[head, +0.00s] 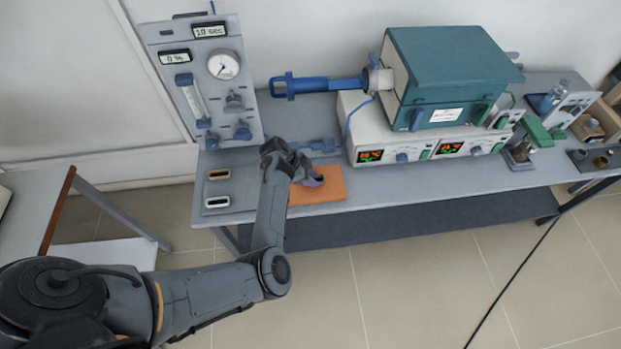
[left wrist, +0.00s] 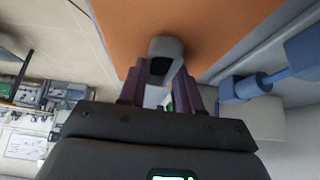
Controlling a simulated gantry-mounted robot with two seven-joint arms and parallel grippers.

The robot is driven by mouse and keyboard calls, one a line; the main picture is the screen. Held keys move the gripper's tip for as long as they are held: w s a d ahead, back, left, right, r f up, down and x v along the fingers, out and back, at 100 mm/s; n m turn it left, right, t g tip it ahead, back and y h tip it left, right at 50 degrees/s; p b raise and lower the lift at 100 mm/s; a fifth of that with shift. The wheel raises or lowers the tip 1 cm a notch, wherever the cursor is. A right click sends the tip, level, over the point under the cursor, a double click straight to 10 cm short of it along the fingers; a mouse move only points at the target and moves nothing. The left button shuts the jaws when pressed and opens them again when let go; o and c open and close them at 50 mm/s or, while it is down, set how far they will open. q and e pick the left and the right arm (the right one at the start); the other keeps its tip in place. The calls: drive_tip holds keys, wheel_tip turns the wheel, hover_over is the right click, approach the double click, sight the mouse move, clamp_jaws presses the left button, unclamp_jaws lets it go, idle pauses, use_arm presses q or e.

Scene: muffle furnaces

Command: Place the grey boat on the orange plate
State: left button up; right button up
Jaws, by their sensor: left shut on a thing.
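The orange plate (head: 325,192) lies flat near the front edge of the bench, left of the furnace. It also fills the upper part of the left wrist view (left wrist: 215,25). My left gripper (head: 312,178) is over this plate and points at it. In the left wrist view its two dark purple fingers are shut on the grey boat (left wrist: 166,48), a small rounded piece with a dark hollow. The boat shows against the orange surface; I cannot tell whether it touches. In the head view I cannot make the boat out at the gripper. My right gripper is not in view.
A blue tool (head: 315,145) lies behind the orange plate. The teal furnace (head: 450,75) is to the right.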

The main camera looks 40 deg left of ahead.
use_arm(q)
drive_tip(key=shift+f, duration=0.1)
drive_tip(key=o, duration=1)
